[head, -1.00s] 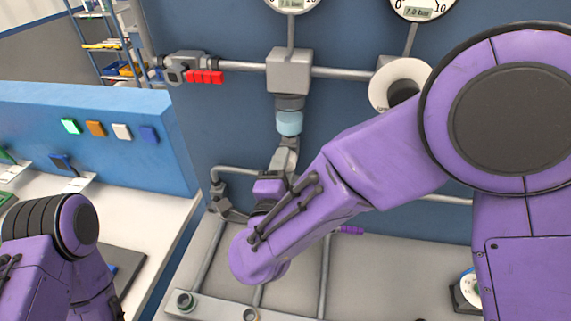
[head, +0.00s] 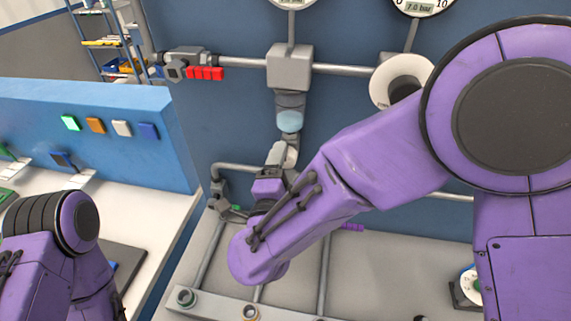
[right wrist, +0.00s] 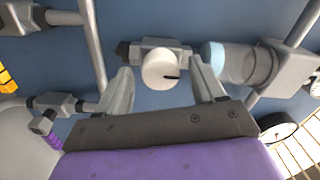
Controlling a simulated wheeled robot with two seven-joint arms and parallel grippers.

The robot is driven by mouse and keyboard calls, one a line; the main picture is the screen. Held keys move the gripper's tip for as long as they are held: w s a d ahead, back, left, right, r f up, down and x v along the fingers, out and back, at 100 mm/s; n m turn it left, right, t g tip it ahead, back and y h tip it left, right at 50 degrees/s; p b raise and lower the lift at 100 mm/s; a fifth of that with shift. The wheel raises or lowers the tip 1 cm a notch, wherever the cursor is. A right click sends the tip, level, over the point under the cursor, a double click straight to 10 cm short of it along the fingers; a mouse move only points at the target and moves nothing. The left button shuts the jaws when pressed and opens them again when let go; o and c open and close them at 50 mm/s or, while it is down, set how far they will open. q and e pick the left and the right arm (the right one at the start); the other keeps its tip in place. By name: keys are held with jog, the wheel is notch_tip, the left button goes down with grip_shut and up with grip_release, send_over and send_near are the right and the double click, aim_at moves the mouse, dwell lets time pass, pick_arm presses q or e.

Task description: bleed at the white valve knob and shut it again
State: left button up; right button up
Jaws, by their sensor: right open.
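The white valve knob (right wrist: 160,69) is a round cap with a dark mark on its right side, fitted below the filter with the pale blue bowl (head: 289,121). This bowl also shows in the right wrist view (right wrist: 212,56). My right gripper (right wrist: 160,74) is open, with one finger on each side of the knob; whether either touches it I cannot tell. In the head view my right gripper (head: 281,154) is just under the bowl, and only a pale bit of the knob (head: 292,156) shows beside it. My left arm shows at lower left, its gripper out of view.
A red-handled valve (head: 205,73) is on the upper pipe. A white round part (head: 402,83) is right of the filter head (head: 290,67). Two gauges (head: 424,6) are cut off at the top. A green handle (head: 235,207) and a purple handle (head: 352,227) lie near my right wrist.

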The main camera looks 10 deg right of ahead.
jog(key=b+v, duration=0.2)
jog(key=v, duration=0.8)
jog(key=shift+b, duration=0.35)
dwell(0.6)
